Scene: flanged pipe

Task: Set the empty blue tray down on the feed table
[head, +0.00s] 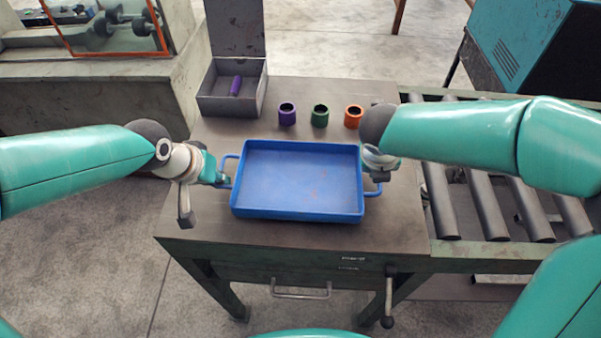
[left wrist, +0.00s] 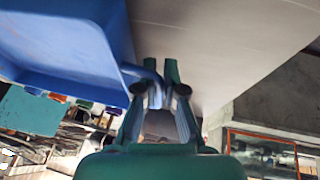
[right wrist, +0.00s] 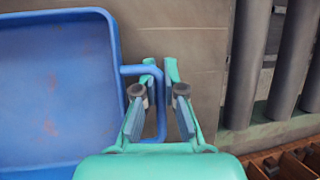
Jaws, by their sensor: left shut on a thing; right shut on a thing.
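The empty blue tray (head: 300,182) is level over the middle of the feed table (head: 200,228); I cannot tell whether its base touches the top. My left gripper (head: 222,176) is shut on the tray's left handle, which also shows between the fingers in the left wrist view (left wrist: 155,88). My right gripper (head: 378,177) is shut on the right handle; in the right wrist view the handle (right wrist: 161,115) passes between the fingers. The right fingers are partly hidden by my arm in the head view.
Purple (head: 287,114), green (head: 320,116) and orange (head: 353,117) rings stand behind the tray. An open grey box (head: 232,95) holding a purple piece is at the back left. A roller conveyor (head: 490,205) adjoins the table's right side. The front strip is clear.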

